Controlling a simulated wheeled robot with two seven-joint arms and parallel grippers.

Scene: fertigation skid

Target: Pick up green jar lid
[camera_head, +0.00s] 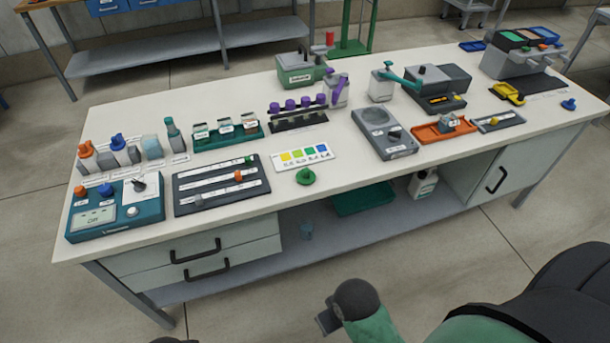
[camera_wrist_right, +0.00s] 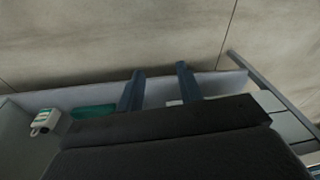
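The green jar lid (camera_head: 305,176) is a small round green piece with a raised middle. It lies on the white bench top near the front edge, just below the colour chart card (camera_head: 303,156). My right gripper (camera_head: 328,320) is low in front of the bench, well apart from the lid. In the right wrist view its two dark fingers (camera_wrist_right: 160,80) are spread with nothing between them. The lid does not show in the right wrist view.
The black slider panel (camera_head: 222,184) lies left of the lid. The grey scale (camera_head: 384,132) is to its right and the purple-capped rack (camera_head: 298,116) behind. Under the bench are a green tray (camera_head: 363,199) and a white bottle (camera_head: 423,183). Bench top around the lid's right is clear.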

